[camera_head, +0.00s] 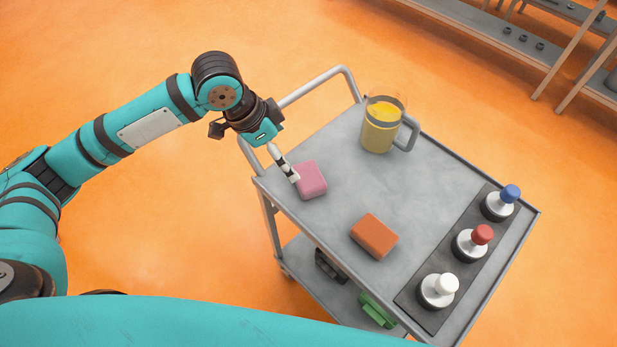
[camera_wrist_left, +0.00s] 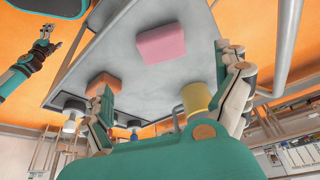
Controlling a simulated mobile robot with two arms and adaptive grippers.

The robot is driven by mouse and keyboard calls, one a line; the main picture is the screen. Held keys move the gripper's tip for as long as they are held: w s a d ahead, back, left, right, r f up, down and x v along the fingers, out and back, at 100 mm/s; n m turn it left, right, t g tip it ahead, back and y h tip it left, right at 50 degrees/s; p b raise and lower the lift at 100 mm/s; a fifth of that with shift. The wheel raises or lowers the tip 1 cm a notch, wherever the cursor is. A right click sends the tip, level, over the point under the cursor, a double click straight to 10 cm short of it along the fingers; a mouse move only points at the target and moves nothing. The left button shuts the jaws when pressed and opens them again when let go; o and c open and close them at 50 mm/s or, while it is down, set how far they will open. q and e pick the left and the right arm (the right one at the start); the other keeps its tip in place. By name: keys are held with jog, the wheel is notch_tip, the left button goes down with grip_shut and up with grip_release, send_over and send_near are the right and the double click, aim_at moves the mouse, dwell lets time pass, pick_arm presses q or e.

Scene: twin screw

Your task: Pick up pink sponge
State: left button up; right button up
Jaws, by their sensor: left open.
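The pink sponge (camera_head: 310,180) lies on the top of the grey cart (camera_head: 345,160), near its left edge. In the left wrist view the pink sponge (camera_wrist_left: 161,42) sits just beyond my two spread fingers. My left gripper (camera_head: 292,175) is open and empty, pointing down beside the sponge's left side; in the head view its fingertips overlap the sponge's edge, and I cannot tell if they touch. The left gripper's fingers also show in the left wrist view (camera_wrist_left: 163,72). My right gripper (camera_wrist_left: 45,38) appears small at the upper left there, its jaws unclear.
An orange sponge (camera_head: 374,236) lies toward the cart's front. A jug with yellow contents (camera_head: 380,125) stands behind the pink sponge. Blue (camera_head: 499,203), red (camera_head: 472,241) and white-topped (camera_head: 438,289) items stand on a dark strip at right. The cart's handle (camera_head: 318,84) rises near my arm.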

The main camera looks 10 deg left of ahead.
pick_arm(q)
send_over(308, 175)
jog(key=s+a, duration=0.2)
notch_tip(308, 175, down, 7)
jog(key=shift+a+r, duration=0.1)
jog(key=x, duration=0.3)
jog(key=p+x, duration=0.1)
jog(key=x, duration=0.1)
jog(key=shift+w+d, duration=0.25)
jog(key=shift+w, duration=0.1)
jog(key=c, duration=0.9)
